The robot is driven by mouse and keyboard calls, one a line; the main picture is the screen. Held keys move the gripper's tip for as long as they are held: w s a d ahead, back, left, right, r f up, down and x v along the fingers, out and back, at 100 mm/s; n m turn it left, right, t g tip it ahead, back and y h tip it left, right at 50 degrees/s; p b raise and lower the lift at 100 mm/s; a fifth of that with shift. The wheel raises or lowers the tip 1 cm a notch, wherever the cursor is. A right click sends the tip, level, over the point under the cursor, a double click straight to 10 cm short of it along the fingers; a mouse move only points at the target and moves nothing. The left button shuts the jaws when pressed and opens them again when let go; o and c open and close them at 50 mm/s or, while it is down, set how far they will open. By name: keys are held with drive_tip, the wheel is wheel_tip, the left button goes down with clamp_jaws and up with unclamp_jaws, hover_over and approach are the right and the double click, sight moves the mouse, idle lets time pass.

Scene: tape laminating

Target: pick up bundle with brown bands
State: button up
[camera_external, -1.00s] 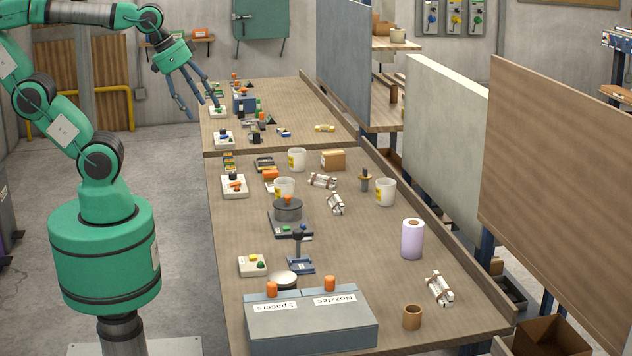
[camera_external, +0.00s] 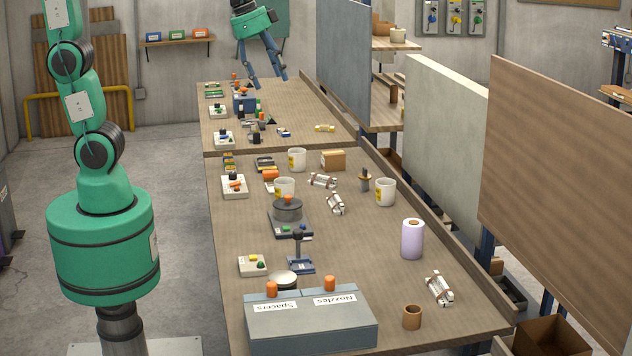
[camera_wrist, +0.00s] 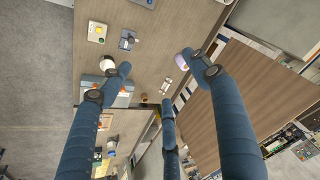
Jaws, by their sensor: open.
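Three small white bundles lie on the long workbench in the external view. One bundle (camera_external: 322,181) lies beyond the middle, a second bundle (camera_external: 335,203) lies just in front of it, and a third bundle (camera_external: 439,288) lies near the front right. Dark bands show on them, but I cannot tell their colours apart. In the wrist view a bundle (camera_wrist: 167,86) shows between the fingers, far below. My gripper (camera_external: 265,82) is open and empty, high above the far bench section, well away from all three bundles. Its blue fingers (camera_wrist: 157,80) are spread in the wrist view.
A purple roll (camera_external: 413,239) and a brown cup (camera_external: 411,317) stand around the front bundle. A grey box (camera_external: 312,325) labelled Spacers and Nozzles stands at the front. White mugs (camera_external: 385,192) stand near the middle. Upright panels (camera_external: 555,190) line the right side.

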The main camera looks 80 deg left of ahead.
drive_tip(key=w+d+f+m+g+p, duration=0.1)
drive_tip(key=w+d+m, duration=0.1)
drive_tip(key=w+d, duration=0.35)
drive_tip(key=w+d+m+p, duration=0.1)
drive_tip(key=w+d, duration=0.1)
drive_tip(key=w, duration=0.6)
drive_tip(key=m+g+p, duration=0.3)
drive_tip(key=m+p, duration=0.4)
drive_tip(key=m, duration=0.3)
hover_over(436, 290)
wheel_tip(436, 290, down, 35)
drive_tip(key=shift+r, duration=0.2)
drive_tip(key=shift+w, duration=0.1)
drive_tip(key=shift+f, duration=4.3)
drive_tip(key=shift+a+f, duration=0.1)
drive_tip(key=shift+f, duration=2.5)
